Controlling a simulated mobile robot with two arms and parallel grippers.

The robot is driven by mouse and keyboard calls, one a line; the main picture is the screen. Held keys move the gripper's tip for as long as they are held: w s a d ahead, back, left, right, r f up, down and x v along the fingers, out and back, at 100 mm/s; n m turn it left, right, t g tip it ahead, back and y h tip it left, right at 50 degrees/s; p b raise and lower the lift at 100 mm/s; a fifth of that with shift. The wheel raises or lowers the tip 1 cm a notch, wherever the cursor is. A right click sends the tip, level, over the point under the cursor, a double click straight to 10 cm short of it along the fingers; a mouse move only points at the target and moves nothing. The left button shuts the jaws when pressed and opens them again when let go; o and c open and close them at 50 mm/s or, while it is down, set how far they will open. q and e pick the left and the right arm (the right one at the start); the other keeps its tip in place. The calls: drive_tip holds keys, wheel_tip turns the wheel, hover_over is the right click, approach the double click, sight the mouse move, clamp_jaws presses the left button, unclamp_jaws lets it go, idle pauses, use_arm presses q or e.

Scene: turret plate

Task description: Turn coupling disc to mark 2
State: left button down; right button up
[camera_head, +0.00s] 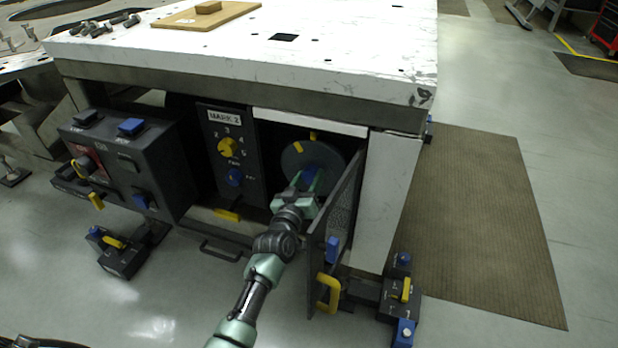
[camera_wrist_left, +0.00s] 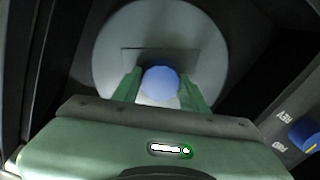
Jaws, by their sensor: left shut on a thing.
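The coupling disc (camera_head: 302,153) is a round grey plate inside the open bay under the white tabletop. A yellow mark shows on its face at the upper left, and another yellow mark sits above its rim. In the left wrist view the disc (camera_wrist_left: 205,40) fills the middle. My left gripper (camera_head: 308,182) reaches into the bay and is shut on the blue knob (camera_wrist_left: 160,82) of the disc, with a green finger on each side. The gripper hides the lower part of the disc. A panel (camera_head: 215,165) left of the bay has a "MARK 2" label, a yellow numbered dial and a blue knob. My right gripper is not seen.
A dark mesh door (camera_head: 336,235) with a yellow handle (camera_head: 328,293) stands open close to the right of my left arm. A grey control box (camera_head: 130,165) is at the left. Pedal boxes (camera_head: 118,252) stand on the floor. A brown mat (camera_head: 470,220) lies at the right.

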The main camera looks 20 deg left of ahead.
use_arm(q)
drive_tip(key=c, duration=0.8)
unclamp_jaws()
drive_tip(key=shift+o, duration=0.2)
drive_tip(key=s+p, duration=0.1)
drive_tip(key=s, duration=0.1)
drive_tip(key=shift+s, duration=0.3)
drive_tip(key=s+p, duration=0.1)
drive_tip(key=s, duration=0.4)
drive_tip(key=shift+s+a, duration=0.1)
drive_tip(key=shift+s, duration=0.05)
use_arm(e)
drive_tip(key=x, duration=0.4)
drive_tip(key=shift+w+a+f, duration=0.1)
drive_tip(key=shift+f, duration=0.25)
